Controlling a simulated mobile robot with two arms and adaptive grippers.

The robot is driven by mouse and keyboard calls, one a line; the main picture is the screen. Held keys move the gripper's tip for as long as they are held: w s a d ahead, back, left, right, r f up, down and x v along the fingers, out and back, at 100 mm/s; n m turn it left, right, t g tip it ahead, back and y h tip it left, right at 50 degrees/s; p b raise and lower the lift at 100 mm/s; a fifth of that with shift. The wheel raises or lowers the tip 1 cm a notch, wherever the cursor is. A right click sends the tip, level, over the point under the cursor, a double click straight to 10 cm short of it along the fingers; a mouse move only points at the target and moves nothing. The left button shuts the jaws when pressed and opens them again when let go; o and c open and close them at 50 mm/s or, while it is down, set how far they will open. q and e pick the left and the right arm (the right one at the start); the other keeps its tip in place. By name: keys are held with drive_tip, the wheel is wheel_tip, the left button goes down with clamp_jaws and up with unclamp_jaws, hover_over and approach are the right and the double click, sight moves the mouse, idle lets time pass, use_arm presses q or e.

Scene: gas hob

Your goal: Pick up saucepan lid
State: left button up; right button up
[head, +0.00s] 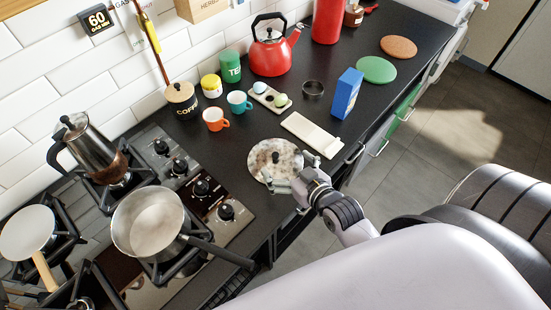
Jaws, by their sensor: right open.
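The saucepan lid (262,153) is a round, speckled grey-white disc with a dark knob in its middle. It lies on the black worktop beside the hob. My right gripper (283,181) is open at the lid's near edge, with its fingers over or beside the rim; I cannot tell whether they touch it. The gripper hides a little of the near rim. The open saucepan (150,221) stands on a burner to the left, its dark handle pointing right. My left gripper is not in view.
Hob knobs (203,187) lie left of the lid. A white rectangular rest (310,133) and a blue box (346,94) are behind and to the right. Orange (214,120) and teal (238,102) cups stand behind. A moka pot (92,150) and white pan (27,232) stand on the hob.

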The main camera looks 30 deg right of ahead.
sight(277, 158)
drive_tip(key=p+x, duration=0.1)
drive_tip(key=x, duration=0.4)
drive_tip(key=shift+w+d, duration=0.1)
drive_tip(key=shift+c, duration=0.5)
drive_tip(key=c, duration=1.2)
drive_tip(key=shift+f, duration=0.2)
clamp_jaws()
